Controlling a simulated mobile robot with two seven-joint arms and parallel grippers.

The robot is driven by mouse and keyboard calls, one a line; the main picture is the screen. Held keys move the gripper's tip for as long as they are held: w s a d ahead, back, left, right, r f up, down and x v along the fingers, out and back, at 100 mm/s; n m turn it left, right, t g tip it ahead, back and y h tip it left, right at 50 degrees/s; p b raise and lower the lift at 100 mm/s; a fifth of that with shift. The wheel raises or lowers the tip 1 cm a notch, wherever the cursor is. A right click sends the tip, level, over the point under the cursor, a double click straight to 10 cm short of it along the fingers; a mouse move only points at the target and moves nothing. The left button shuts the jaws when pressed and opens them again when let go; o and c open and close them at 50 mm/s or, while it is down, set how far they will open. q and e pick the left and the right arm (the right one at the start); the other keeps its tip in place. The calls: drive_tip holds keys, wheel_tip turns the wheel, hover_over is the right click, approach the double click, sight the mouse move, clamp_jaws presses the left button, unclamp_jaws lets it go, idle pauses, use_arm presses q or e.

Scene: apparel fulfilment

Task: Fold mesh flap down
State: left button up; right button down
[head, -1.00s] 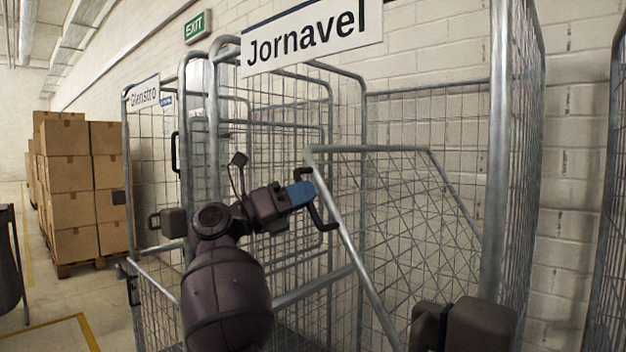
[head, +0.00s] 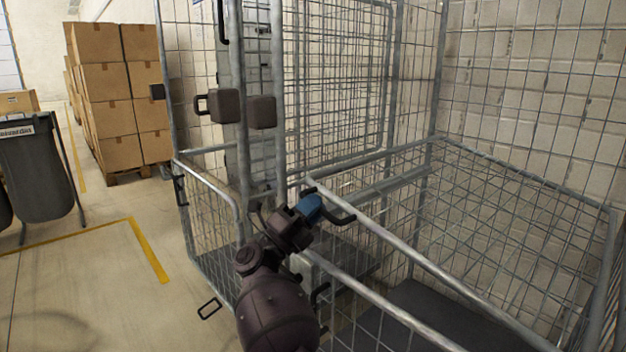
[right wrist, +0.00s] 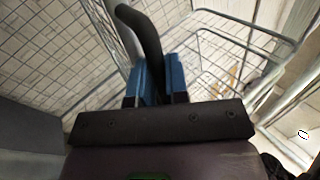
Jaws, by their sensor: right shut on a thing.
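The mesh flap (head: 500,215) is a grey wire panel in a tubular frame, tilted far over inside the front of the near roll cage. Its black loop handle (head: 340,217) sits at the frame's left corner. My right gripper (head: 312,207), with blue fingers, is shut on this handle. In the right wrist view the dark curved handle (right wrist: 146,40) passes between the blue fingers (right wrist: 158,78). The fingers hide part of the handle. My left gripper is not in view.
A second cage (head: 215,215) stands close on the left, with dark latch blocks (head: 225,106) on the uprights. A lower front rail (head: 380,302) runs below the flap. Stacked cartons (head: 105,95) and a grey bin (head: 38,175) stand farther left. The floor (head: 90,290) between is clear.

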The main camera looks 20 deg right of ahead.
drive_tip(key=shift+w+f+n+t, duration=0.1)
drive_tip(key=shift+f+n+t, duration=0.15)
drive_tip(key=shift+f, duration=0.55)
drive_tip(key=shift+w+f+n+t, duration=0.15)
drive_tip(key=shift+f+n, duration=0.2)
drive_tip(key=shift+f, duration=0.45)
drive_tip(key=c, duration=1.1)
unclamp_jaws()
drive_tip(key=shift+s+d, duration=0.1)
drive_tip(key=shift+c, duration=0.2)
drive_tip(key=v, duration=0.7)
drive_tip(key=shift+a+f+b, duration=0.25)
drive_tip(key=shift+f+b, duration=0.05)
drive_tip(key=shift+b, duration=0.1)
